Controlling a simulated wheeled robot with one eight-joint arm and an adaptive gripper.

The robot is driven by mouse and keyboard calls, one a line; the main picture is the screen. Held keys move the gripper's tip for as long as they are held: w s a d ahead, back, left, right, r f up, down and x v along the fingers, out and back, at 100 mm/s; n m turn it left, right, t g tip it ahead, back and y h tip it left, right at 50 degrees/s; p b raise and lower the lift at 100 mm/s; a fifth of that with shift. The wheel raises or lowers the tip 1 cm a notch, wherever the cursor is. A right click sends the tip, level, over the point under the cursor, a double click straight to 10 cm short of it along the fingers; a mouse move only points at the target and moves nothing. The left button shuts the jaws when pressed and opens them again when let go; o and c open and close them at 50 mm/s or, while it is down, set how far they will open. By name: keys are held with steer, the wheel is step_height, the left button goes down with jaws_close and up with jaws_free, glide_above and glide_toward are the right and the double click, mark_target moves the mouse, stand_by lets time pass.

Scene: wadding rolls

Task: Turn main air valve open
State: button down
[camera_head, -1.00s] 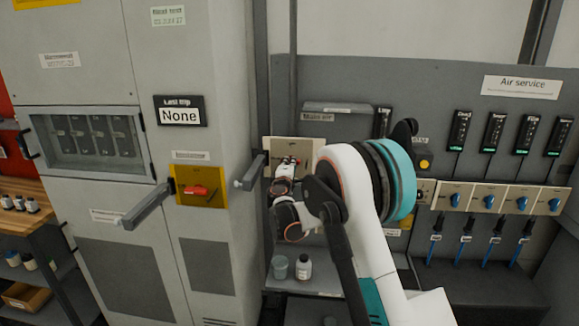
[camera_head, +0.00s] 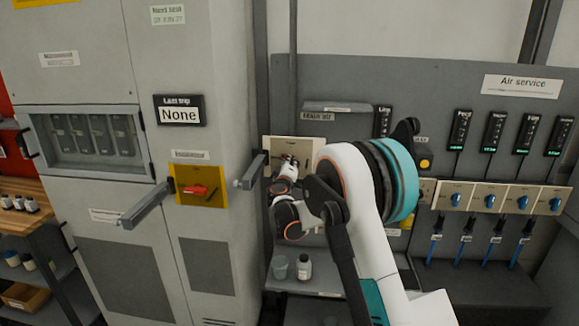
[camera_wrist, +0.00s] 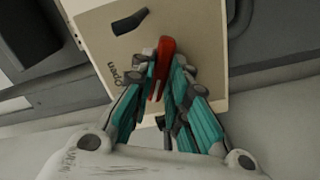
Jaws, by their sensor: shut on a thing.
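The main air valve is a red handle (camera_wrist: 163,62) on a cream plate (camera_wrist: 205,25) with the word "Open" printed beside it, seen close in the wrist view. My gripper (camera_wrist: 165,82) has its teal and grey fingers closed on either side of the red handle. In the head view the cream plate (camera_head: 309,149) is on the grey panel under a "Main air" label (camera_head: 318,116). My gripper (camera_head: 286,170) is in front of it there and hides most of the handle.
A grey cabinet handle (camera_head: 252,172) sticks out just left of my gripper. A yellow plate with a red switch (camera_head: 196,190) is on the cabinet. Several blue valves (camera_head: 489,201) line the panel at right. A cup (camera_head: 280,267) and a bottle (camera_head: 304,267) stand on the shelf below.

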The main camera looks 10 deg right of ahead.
steer(key=m, duration=1.2)
steer(key=shift+f+b, duration=0.1)
steer(key=shift+b, duration=0.2)
steer(key=shift+m, duration=0.3)
steer(key=c, duration=1.6)
jaws_free()
steer(key=shift+o, duration=0.2)
steer(key=shift+s, duration=0.15)
steer(key=v, duration=1.1)
steer(key=shift+s, duration=0.35)
steer(key=shift+a, duration=0.15)
